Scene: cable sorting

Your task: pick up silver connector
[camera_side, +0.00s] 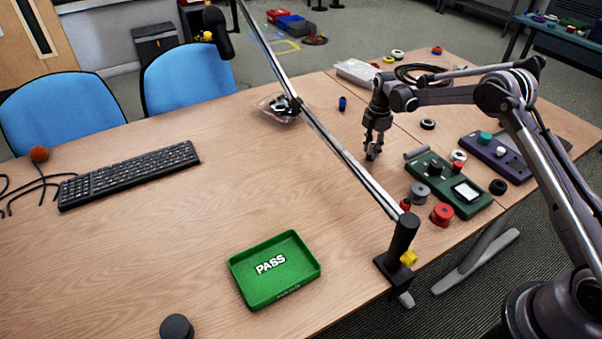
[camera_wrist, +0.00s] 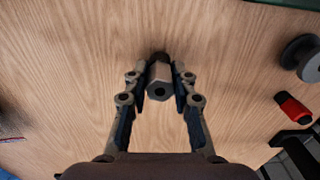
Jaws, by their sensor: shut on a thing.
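My gripper (camera_side: 372,152) points down over the table to the left of the green device.
A green device (camera_side: 447,180) with knobs stands right of my gripper. Grey and red round parts (camera_side: 442,213) lie near it, and a purple device (camera_side: 492,155) is farther right. The green PASS tray (camera_side: 303,243) is at the front. A slanted metal pole (camera_side: 340,150) crosses the view.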

